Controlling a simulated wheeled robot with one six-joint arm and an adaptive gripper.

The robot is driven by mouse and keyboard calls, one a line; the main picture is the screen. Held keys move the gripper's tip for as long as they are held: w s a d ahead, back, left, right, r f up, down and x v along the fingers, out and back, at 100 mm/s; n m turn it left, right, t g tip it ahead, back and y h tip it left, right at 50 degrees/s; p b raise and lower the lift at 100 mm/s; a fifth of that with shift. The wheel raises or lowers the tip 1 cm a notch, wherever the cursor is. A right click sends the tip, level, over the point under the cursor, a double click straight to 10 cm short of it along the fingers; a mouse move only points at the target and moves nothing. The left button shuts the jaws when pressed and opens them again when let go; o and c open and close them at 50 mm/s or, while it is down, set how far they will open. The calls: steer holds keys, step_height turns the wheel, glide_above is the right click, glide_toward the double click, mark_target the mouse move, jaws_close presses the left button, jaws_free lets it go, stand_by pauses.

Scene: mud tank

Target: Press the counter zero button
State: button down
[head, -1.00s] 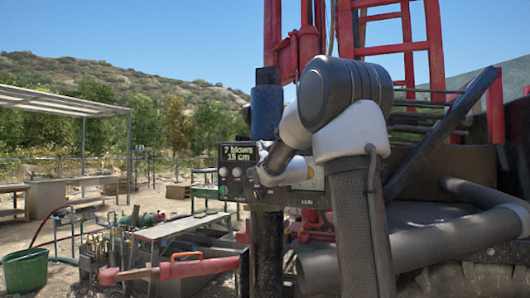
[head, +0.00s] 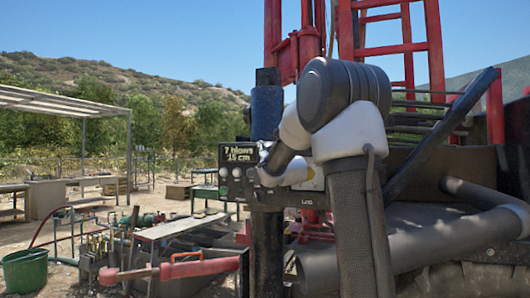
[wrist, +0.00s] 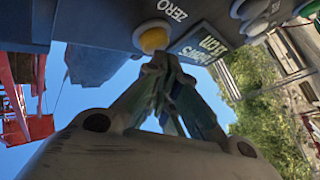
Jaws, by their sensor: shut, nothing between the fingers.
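The counter is a dark panel (head: 232,192) on the rig, with a lit display (head: 239,154) reading "7 blows 15 cm". In the wrist view, a yellow button (wrist: 152,37) sits on the panel beside the word ZERO, with the display (wrist: 205,44) to its right. My gripper (wrist: 165,62) is shut and empty. Its fingertips are right by the yellow button, at its lower edge in the picture. I cannot tell whether they touch it. In the head view my wrist covers part of the panel, and the fingertips and yellow button cannot be made out.
Other round buttons (wrist: 250,10) are on the panel to the right in the wrist view. The red rig mast (head: 292,45) rises behind my arm. A red-handled tool (head: 185,268) sticks out low at the left of the rig. A green bucket (head: 25,270) stands far left.

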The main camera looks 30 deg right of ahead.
steer(key=shift+s+d+r, duration=0.1)
steer(key=shift+d+r, duration=0.05)
steer(key=shift+d, duration=0.05)
steer(key=shift+s+f, duration=0.1)
steer(key=shift+f, duration=0.1)
steer(key=shift+f, duration=0.1)
steer(key=shift+s+a, duration=0.8)
steer(key=shift+a, duration=0.2)
steer(key=shift+s+a, duration=0.75)
steer(key=shift+a, duration=0.2)
